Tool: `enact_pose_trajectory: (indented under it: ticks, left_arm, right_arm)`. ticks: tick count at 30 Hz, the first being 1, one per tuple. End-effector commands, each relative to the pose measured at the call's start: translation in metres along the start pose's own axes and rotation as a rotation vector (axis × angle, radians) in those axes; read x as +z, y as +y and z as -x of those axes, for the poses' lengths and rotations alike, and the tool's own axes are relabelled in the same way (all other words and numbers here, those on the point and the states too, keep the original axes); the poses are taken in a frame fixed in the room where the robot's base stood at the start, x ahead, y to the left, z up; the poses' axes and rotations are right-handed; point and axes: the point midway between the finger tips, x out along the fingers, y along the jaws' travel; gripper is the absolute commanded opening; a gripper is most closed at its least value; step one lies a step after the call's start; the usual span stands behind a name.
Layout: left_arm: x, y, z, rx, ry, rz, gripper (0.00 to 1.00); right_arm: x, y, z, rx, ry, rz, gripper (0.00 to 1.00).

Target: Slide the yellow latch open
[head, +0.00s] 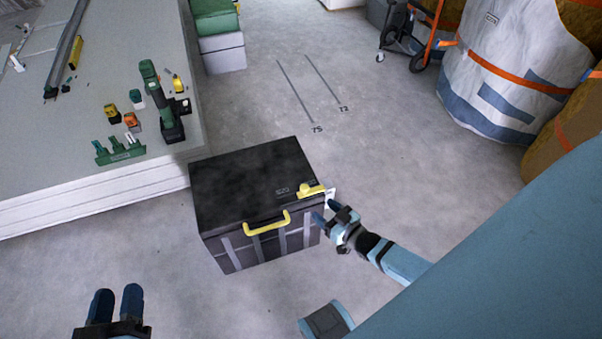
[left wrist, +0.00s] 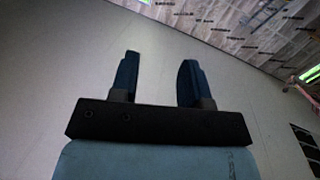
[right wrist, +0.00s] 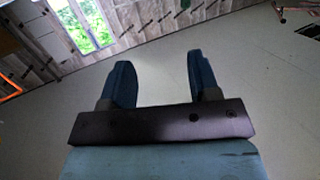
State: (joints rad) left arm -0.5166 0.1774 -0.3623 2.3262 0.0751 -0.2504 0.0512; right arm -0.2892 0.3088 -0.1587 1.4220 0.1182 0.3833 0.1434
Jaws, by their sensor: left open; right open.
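A black box (head: 250,185) with grey vertical stripes on its front stands on the floor in the head view. The yellow latch (head: 311,191) sits on its lid at the front right corner. A yellow handle (head: 267,223) is on the front upper edge. My right gripper (head: 326,212) is open and empty, just right of and in front of the latch; I cannot tell whether it touches the box. It also shows open in the right wrist view (right wrist: 158,80). My left gripper (head: 116,300) is open and empty at the lower left, well away from the box. The left wrist view shows it open too (left wrist: 157,78).
A stack of pale panels (head: 95,190) at the left bears a green drill (head: 165,105) and several small tools. Green and grey cases (head: 222,50) stand behind. Large white bags (head: 510,70) and a hand truck (head: 425,45) are at the back right. Floor is clear behind the box.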

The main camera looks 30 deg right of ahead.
Motion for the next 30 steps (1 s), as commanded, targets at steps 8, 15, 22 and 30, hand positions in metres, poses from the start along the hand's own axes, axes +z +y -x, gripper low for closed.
enact_pose_trajectory:
  ticks: [8,15,22,30]
  left_arm:
    - [0.018,0.005,0.000,0.040,0.090,0.022,0.43]
    - [0.008,0.010,0.001,0.060,0.141,0.031,0.43]
    - [-0.003,0.018,0.001,0.098,0.222,0.048,0.43]
    - [0.018,0.016,-0.003,0.104,0.147,0.050,0.43]
  right_arm:
    - [0.056,0.039,-0.018,0.018,0.090,0.002,0.56]
    - [0.053,0.043,-0.039,0.020,0.103,0.001,0.56]
    - [0.050,0.043,-0.087,0.019,0.102,0.001,0.56]
    - [0.045,0.045,-0.137,0.019,0.100,0.001,0.56]
